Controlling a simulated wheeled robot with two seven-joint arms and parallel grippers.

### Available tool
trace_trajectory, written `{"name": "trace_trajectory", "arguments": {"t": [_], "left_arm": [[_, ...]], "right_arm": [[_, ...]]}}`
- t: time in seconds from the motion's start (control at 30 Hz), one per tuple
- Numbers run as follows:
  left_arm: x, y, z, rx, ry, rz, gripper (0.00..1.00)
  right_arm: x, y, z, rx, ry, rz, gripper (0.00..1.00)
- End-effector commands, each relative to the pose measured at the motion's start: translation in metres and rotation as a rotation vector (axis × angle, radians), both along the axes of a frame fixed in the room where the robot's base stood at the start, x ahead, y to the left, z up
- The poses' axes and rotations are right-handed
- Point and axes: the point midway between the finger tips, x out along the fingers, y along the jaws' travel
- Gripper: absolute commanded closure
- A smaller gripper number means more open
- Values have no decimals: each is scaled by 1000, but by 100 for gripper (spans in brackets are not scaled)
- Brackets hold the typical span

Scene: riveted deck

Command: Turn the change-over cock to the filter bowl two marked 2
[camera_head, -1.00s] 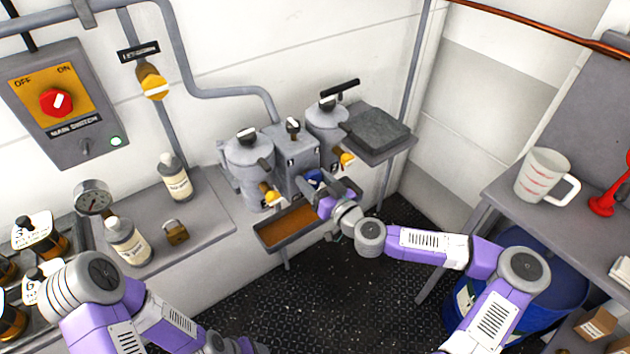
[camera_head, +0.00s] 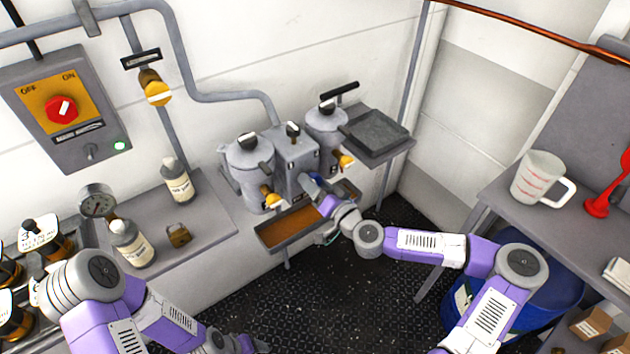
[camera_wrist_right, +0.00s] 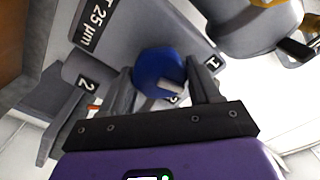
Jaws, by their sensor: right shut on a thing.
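The change-over cock, a blue round knob with a pale grey bar (camera_wrist_right: 160,75), sits between my right gripper's fingers (camera_wrist_right: 160,95) in the right wrist view. That gripper (camera_head: 316,184) is shut on it at the front of the grey filter block (camera_head: 297,155), hiding most of it in the head view. In the wrist view a plate marked 2 (camera_wrist_right: 87,85) lies left of the knob and one marked 1 (camera_wrist_right: 213,63) right. The knob's bar points to the lower right there. Two lidded filter bowls flank the block, left (camera_head: 247,168) and right (camera_head: 325,128). My left gripper (camera_head: 245,346) is at the bottom edge, its jaws unclear.
A drip tray (camera_head: 290,226) hangs below the block, close to my right gripper. Yellow-handled taps (camera_head: 271,199) stick out from the bowls. A grey shelf (camera_head: 378,136) is at right, a bench with bottles (camera_head: 205,222) at left. The dark deck (camera_head: 310,290) is clear.

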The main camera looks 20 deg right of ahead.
Motion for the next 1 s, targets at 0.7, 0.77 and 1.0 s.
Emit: {"name": "trace_trajectory", "arguments": {"t": [0.7, 0.77, 1.0], "left_arm": [[0, 0, 26, 0, 0, 0, 35], [0, 0, 28, 0, 0, 0, 35], [0, 0, 34, 0, 0, 0, 35]], "right_arm": [[1, -2, -1, 640, 231, -3, 69], [1, -2, -1, 689, 249, -3, 69], [1, -2, -2, 857, 309, -2, 69]]}}
